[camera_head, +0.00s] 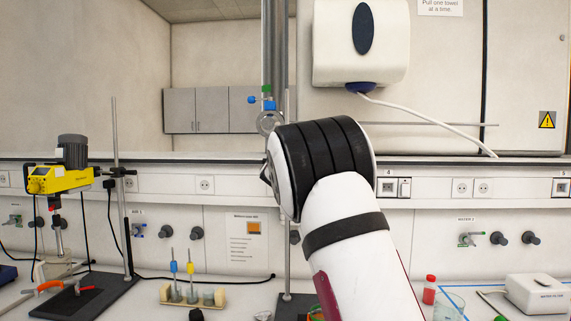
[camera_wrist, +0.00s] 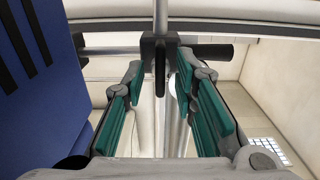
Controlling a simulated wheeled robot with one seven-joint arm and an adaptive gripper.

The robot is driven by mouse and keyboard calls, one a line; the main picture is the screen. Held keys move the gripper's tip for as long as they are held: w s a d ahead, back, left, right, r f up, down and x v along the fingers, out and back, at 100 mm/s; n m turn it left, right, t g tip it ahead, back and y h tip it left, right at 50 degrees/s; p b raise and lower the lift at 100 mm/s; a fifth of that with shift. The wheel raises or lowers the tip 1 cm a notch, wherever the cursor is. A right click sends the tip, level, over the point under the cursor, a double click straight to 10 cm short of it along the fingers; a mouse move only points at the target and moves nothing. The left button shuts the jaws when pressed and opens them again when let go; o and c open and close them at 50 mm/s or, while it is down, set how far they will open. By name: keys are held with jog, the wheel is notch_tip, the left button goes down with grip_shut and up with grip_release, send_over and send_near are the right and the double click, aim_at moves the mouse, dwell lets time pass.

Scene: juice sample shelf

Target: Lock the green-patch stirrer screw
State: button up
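In the wrist view, my gripper (camera_wrist: 160,78) is open, its two teal-padded fingers apart. A black clamp or screw piece (camera_wrist: 160,52) on a thin upright rod shows between and just beyond the fingertips. A dark horizontal bar (camera_wrist: 212,51) runs right from it. I cannot tell whether the fingers touch it. In the head view, a small green patch (camera_head: 266,88) and blue parts (camera_head: 269,105) sit high on the upright stand in the middle. My arm hides the gripper and much of that stand.
A yellow stirrer (camera_head: 58,179) on its own stand is at the left. A wooden rack (camera_head: 192,297) with coloured-top tools is on the bench. A red-capped bottle (camera_head: 429,290) and a white device (camera_head: 538,293) are at the right. A blue striped body (camera_wrist: 45,85) fills the wrist view's left.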

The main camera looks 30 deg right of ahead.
grip_shut()
jog(key=shift+m+b, duration=0.35)
jog(key=shift+m, duration=0.05)
jog(key=m+b, duration=0.3)
jog(key=m, duration=0.2)
jog(key=m+b, duration=0.3)
jog(key=m, duration=0.3)
jog(key=m+b, duration=0.3)
jog(key=m, duration=0.3)
jog(key=shift+s+d+f, duration=0.15)
jog(key=shift+d+f, duration=0.1)
jog(key=shift+f, duration=0.05)
